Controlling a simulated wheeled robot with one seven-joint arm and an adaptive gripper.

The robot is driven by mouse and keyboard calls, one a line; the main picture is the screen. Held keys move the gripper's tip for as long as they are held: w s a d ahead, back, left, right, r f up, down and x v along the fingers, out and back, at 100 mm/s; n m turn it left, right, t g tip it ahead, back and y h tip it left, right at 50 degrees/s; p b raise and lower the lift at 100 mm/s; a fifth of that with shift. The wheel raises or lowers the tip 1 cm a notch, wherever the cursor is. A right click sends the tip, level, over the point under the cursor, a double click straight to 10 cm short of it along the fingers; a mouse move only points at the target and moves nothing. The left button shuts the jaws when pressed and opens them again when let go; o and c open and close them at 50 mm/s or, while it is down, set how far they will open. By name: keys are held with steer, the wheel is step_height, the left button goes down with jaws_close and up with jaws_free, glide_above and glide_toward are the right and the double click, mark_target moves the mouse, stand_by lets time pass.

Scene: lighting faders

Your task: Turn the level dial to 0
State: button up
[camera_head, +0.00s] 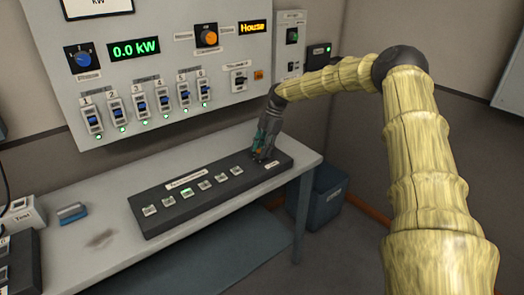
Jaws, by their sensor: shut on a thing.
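My gripper (262,152) points down at the right end of a long dark console (155,222) on the bench. It is shut on a small part there, which appears to be the level dial. The gripper hides that dial, so its setting cannot be read. A small white label (272,165) lies just beside the gripper, too small to read. The console also carries a row of several square buttons, and one of them (187,192) glows green.
Behind the bench, a wall panel (150,80) holds a blue knob (82,58), an orange knob (208,37), a "0.0 kW" display (134,48) and several numbered switches. A blue bin (322,197) stands below the bench's right end. The bench front (70,255) is mostly clear.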

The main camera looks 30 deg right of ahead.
stand_by(0.4)
steer(key=o, duration=1)
steer(key=shift+d, duration=0.1)
steer(key=shift+o, duration=0.2)
steer(key=v, duration=1.1)
steer(key=shift+d+r, duration=0.15)
steer(key=shift+r, duration=0.25)
